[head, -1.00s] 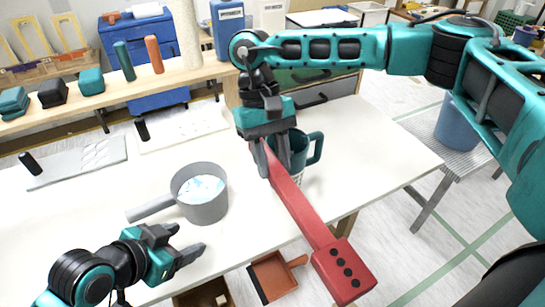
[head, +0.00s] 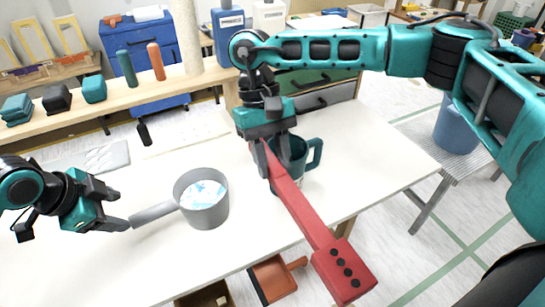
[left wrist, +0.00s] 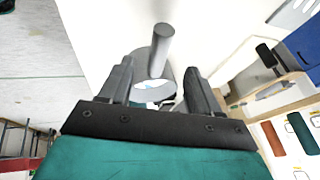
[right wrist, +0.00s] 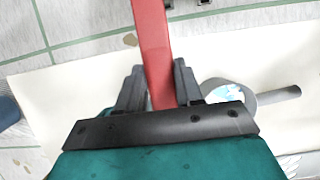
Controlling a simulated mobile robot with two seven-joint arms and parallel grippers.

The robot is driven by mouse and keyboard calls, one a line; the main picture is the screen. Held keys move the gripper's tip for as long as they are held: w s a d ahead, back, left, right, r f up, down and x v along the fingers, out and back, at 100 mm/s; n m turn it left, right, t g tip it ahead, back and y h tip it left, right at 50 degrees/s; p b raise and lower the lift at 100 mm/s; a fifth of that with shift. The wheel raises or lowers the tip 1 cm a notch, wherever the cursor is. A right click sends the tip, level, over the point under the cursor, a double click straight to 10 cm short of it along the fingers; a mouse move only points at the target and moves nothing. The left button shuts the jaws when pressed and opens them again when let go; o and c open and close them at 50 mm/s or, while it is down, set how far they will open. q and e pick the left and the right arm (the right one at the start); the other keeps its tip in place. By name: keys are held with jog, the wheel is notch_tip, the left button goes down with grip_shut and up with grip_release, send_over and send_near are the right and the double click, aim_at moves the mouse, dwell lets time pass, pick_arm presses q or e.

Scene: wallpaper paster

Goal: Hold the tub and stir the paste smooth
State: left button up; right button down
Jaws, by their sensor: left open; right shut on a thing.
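A grey tub (head: 203,212) with a long side handle (head: 153,213) stands on the white table and holds white and pale blue paste (head: 203,194). My left gripper (head: 122,208) is open at the handle's free end; in the left wrist view the handle (left wrist: 161,48) shows beyond and between its fingers (left wrist: 157,88). I cannot tell whether they touch. My right gripper (head: 266,155) is shut on a long red tool (head: 300,208) with a block-like end with black dots (head: 344,271). The tool slants away from the tub, apart from it. The tub also shows in the right wrist view (right wrist: 236,98).
A teal mug (head: 300,155) stands right behind the red tool. An orange dustpan (head: 273,279) is below the table's front edge. A shelf with green and orange bottles (head: 156,62) runs behind. The table (head: 380,165) is clear at right.

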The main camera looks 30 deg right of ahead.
aim_at(148, 218)
pick_arm(q)
jog(key=b+x, duration=0.1)
jog(key=x, duration=0.9)
jog(key=shift+a, duration=0.15)
pick_arm(e)
jog(key=shift+f, duration=0.5)
pick_arm(q)
jog(key=shift+b+x, duration=0.75)
jog(key=shift+x, duration=0.25)
pick_arm(e)
jog(key=shift+f, duration=0.75)
pick_arm(q)
jog(key=shift+w, duration=0.1)
jog(key=shift+r, duration=0.1)
jog(key=shift+c, duration=0.4)
grip_shut()
jog(key=shift+o, duration=0.4)
grip_release()
